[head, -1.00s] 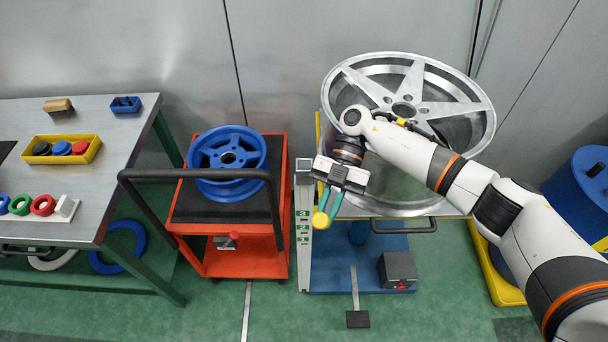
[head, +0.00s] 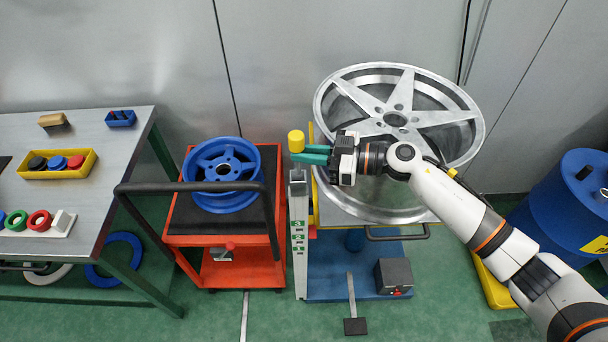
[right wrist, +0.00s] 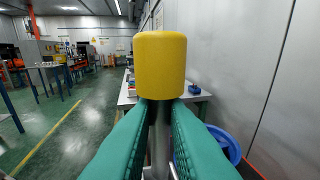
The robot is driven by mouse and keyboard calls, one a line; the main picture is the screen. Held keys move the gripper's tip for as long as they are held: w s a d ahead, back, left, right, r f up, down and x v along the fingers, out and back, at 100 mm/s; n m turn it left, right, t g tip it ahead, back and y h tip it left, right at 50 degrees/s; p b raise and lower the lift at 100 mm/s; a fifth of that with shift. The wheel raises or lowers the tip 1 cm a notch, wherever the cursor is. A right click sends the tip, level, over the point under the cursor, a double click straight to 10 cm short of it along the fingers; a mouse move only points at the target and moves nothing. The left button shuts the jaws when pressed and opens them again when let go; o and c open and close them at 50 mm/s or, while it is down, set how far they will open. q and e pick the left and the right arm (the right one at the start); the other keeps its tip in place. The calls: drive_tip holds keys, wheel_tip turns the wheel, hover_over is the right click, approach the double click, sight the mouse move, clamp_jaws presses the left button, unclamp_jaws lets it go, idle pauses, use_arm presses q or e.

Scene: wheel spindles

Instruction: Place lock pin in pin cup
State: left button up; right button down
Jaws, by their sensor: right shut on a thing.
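The lock pin has a yellow cylindrical head (head: 296,140) and a grey metal shaft, which shows in the right wrist view (right wrist: 158,140). My right gripper (head: 312,154) comes in from the right and is shut on the pin just below the head, with green fingers on both sides of the shaft. The pin looks upright, above the top of a grey post (head: 299,215) with green labels. I cannot tell whether the shaft's lower end touches the post. I cannot make out the pin cup for certain. My left gripper is not in view.
A red cart (head: 265,270) with a blue wheel (head: 224,172) stands left of the post. A table (head: 95,200) with a yellow tray (head: 87,165) and blue holder (head: 121,118) is farther left.

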sight(301, 171)
drive_tip(key=shift+f, duration=2.9)
drive_tip(key=c, duration=1.4)
unclamp_jaws()
drive_tip(key=shift+c, duration=0.2)
drive_tip(key=b+v, duration=0.2)
drive_tip(key=v, duration=1)
drive_tip(key=shift+b, duration=0.35)
